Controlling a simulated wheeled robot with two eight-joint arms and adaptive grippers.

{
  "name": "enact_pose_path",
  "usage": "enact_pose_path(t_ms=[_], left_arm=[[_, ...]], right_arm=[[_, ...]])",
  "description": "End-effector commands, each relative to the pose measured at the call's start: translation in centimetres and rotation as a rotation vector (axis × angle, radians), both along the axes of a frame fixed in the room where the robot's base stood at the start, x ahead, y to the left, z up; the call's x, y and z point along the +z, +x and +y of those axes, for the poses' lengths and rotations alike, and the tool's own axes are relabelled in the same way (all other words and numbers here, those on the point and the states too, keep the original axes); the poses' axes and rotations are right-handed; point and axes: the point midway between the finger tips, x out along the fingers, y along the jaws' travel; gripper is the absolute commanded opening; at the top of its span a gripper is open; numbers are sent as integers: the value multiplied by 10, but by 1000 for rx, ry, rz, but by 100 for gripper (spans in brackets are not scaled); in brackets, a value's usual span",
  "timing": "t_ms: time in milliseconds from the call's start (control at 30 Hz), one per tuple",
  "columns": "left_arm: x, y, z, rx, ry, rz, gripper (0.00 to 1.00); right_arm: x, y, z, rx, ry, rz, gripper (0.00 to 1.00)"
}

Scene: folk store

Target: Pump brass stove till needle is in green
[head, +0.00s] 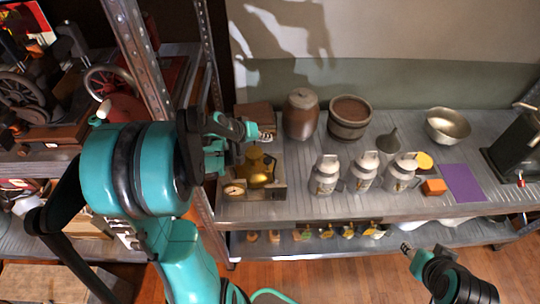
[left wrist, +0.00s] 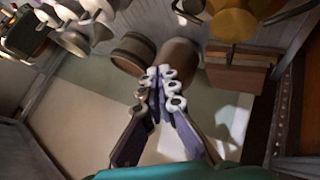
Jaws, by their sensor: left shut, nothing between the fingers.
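The brass stove (head: 257,170) stands at the left end of the metal shelf, on a small base with a round pale gauge (head: 234,191) at its front left corner. The gauge's needle is too small to read. My left gripper (head: 266,137) is shut and empty, just above and behind the stove's top. In the left wrist view the fingertips (left wrist: 166,76) are together, and part of the brass stove (left wrist: 235,20) shows at the top right, apart from them. My right gripper (head: 407,250) is low in front of the shelf, far from the stove; its fingers are too small to judge.
A brown box (left wrist: 238,70) is behind the stove. A brown lidded jar (head: 301,115) and a wooden tub (head: 349,117) stand right of it. Several milk cans (head: 325,174) line the front. A metal upright (head: 140,70) is close to my left arm.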

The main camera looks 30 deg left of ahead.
Motion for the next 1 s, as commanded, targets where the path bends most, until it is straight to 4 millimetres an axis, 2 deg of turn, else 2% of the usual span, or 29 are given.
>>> enact_pose_path(t_ms=[367, 567, 900, 1000], left_arm=[[-9, 0, 0, -1, 1, 0, 0], [-31, 0, 0, 0, 1, 0, 0], [-79, 0, 0, 0, 1, 0, 0], [-86, 0, 0, 0, 1, 0, 0]], right_arm=[[-7, 0, 0, 0, 0, 0, 40], [-25, 0, 0, 0, 0, 0, 40], [-65, 0, 0, 0, 0, 0, 40], [-72, 0, 0, 0, 0, 0, 40]])
